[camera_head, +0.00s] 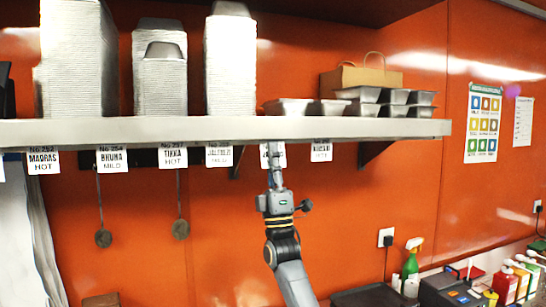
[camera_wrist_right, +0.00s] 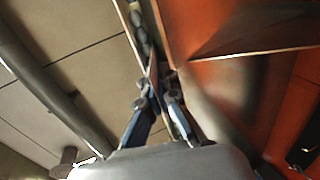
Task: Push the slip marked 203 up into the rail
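A row of white paper slips hangs along the front edge of the shelf (camera_head: 225,130). My right gripper (camera_head: 273,168) is raised in front of one slip (camera_head: 265,160) right of the middle and covers most of it. Its number is hidden, so I cannot read a 203. In the right wrist view my right gripper (camera_wrist_right: 157,98) has its fingers close together around a thin, edge-on sheet, which looks like this slip. The slip's top is close under the shelf edge; I cannot tell whether it is in the rail. My left gripper is not in view.
Neighbouring slips are a small-print one (camera_head: 219,156) to the left and another (camera_head: 321,152) to the right. Further left hang TIKKA (camera_head: 173,157), BHUNA (camera_head: 112,160) and MADRAS (camera_head: 43,163) slips. Stacked containers (camera_head: 230,60) and foil trays stand on the shelf. Ladles hang below.

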